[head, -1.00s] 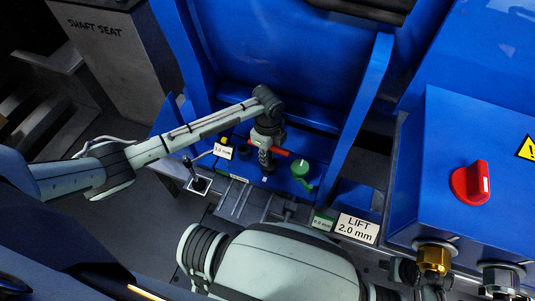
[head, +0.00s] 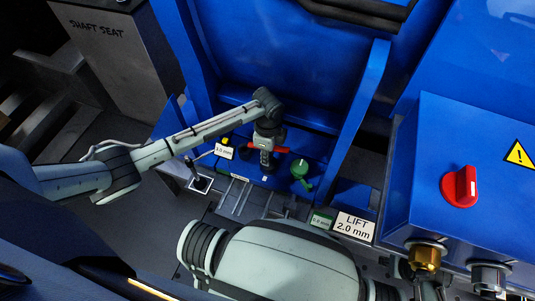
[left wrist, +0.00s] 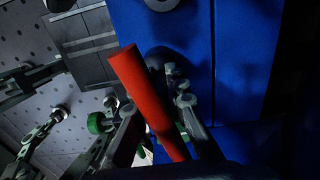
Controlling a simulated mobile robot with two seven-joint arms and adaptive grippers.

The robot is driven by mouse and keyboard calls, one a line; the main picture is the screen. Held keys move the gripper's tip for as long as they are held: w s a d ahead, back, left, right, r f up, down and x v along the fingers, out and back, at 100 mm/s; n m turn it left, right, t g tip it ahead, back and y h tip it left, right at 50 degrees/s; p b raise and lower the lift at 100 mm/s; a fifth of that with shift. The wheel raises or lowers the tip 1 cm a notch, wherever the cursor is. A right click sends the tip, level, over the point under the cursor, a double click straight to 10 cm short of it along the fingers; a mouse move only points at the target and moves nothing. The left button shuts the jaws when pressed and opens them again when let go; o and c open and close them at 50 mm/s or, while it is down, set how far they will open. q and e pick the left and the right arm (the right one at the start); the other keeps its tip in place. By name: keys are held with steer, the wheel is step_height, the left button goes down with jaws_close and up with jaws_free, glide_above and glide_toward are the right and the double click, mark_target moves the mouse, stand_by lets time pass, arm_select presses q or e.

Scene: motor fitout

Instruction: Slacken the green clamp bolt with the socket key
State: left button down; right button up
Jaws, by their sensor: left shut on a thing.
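My left gripper (head: 267,160) points down over the blue base and is shut on the red-handled socket key (head: 282,150). The red bar sticks out sideways past the fingers. In the left wrist view the red handle (left wrist: 143,95) runs slantwise between the fingers. The key's lower end is hidden by the gripper in the head view. A round green part with a small side arm, seemingly the green clamp bolt (head: 299,168), stands just right of the gripper, apart from it. My right gripper is not visible.
A small lever (head: 197,168) stands left of the gripper. A blue box with a red knob (head: 460,187) is at right. Blue uprights flank the work spot.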

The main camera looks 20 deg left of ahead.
arm_select(q)
steer(key=shift+n, duration=1.4)
steer(key=shift+n, duration=1.4)
